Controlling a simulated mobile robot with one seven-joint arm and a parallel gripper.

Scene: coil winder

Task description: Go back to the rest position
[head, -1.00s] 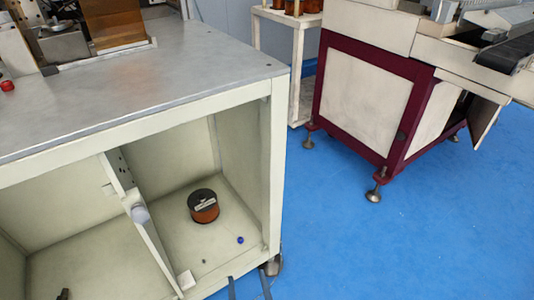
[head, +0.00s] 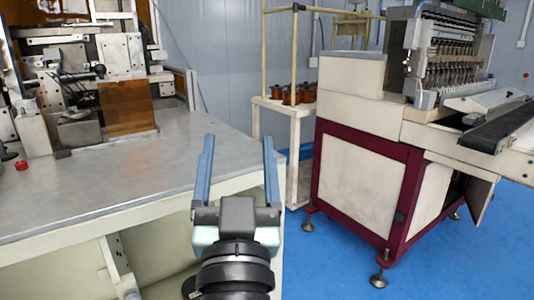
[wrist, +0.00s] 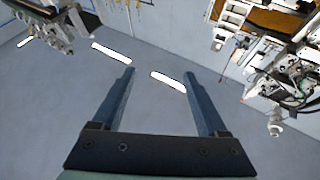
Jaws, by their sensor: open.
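My gripper (head: 238,140) is raised in the lower middle of the head view, with its two blue-grey fingers pointing up and spread apart. It is in front of the right end of the grey-topped workbench (head: 140,178). In the wrist view my gripper (wrist: 158,75) is open with nothing between its fingers. Beyond the fingers the wrist view shows a grey surface with bright light strips and machinery at both upper corners.
A winding machine with a maroon frame (head: 412,205) stands at the right. A cream rack (head: 297,125) with several copper spools stands behind. A red button (head: 21,165) is on the bench at left. Blue floor (head: 330,255) is clear between bench and machine.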

